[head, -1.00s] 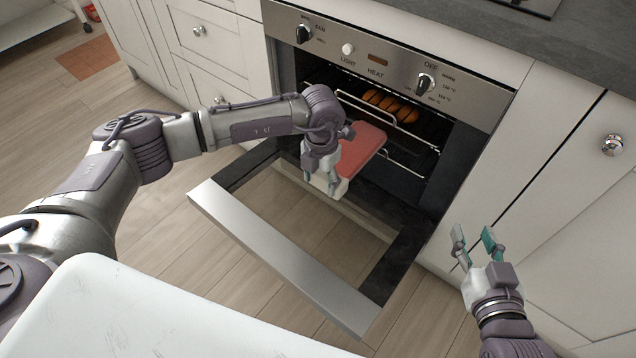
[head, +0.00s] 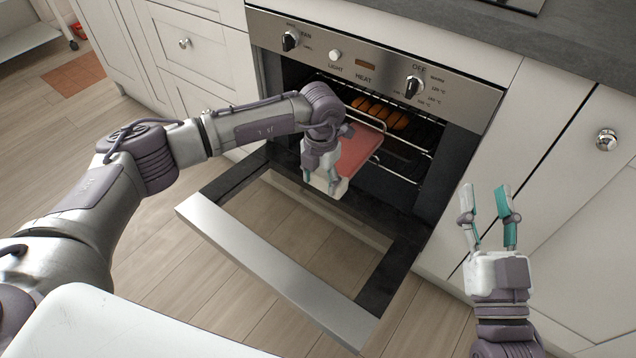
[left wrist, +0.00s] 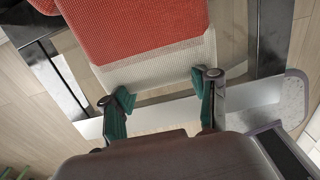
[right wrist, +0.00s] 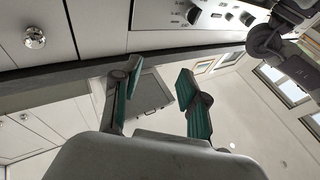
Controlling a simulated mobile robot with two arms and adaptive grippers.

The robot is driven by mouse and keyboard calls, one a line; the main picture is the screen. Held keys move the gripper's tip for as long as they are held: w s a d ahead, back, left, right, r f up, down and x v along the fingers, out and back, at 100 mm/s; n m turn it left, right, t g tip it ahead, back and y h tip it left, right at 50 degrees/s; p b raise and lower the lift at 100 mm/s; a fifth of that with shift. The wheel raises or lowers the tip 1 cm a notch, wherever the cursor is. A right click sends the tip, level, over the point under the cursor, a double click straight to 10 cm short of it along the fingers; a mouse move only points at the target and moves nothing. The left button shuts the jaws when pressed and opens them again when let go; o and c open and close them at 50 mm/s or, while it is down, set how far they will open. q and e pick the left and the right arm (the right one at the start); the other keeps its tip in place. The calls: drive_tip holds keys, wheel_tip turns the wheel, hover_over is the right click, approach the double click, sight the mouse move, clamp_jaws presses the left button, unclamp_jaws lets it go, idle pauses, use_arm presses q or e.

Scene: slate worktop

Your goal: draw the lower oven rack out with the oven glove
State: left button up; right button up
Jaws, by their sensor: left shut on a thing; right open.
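The red oven glove (head: 358,150) with its cream cuff is held by my left gripper (head: 320,182), which is shut on the cuff. The glove and cuff (left wrist: 160,66) also show in the left wrist view. The glove is above the open oven door (head: 270,255), its far end at the oven opening. Whether it touches a rack I cannot tell. The lower oven rack (head: 400,175) is inside, partly hidden by the glove; the upper rack (head: 412,147) is above it. My right gripper (head: 487,192) is open and empty, right of the oven.
Brown loaves (head: 380,112) sit inside the oven at the upper rack's level. The control panel (head: 375,70) with knobs is above the opening. Cabinet fronts (head: 560,170) flank the oven. A white surface (head: 120,325) fills the near left. Bare floor shows around the door.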

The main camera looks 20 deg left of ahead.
use_arm(q)
drive_tip(key=shift+f+b, duration=0.4)
drive_tip(key=shift+f, duration=0.4)
drive_tip(key=shift+f+b, duration=0.3)
drive_tip(key=shift+f, duration=0.2)
use_arm(e)
drive_tip(key=s+r+t+y, duration=0.1)
drive_tip(key=s+r+t, duration=0.2)
drive_tip(key=r+t, duration=0.1)
drive_tip(key=shift+r+y, duration=0.3)
drive_tip(key=shift+r, duration=0.55)
drive_tip(key=shift+s, duration=0.1)
use_arm(q)
drive_tip(key=shift+s, duration=0.1)
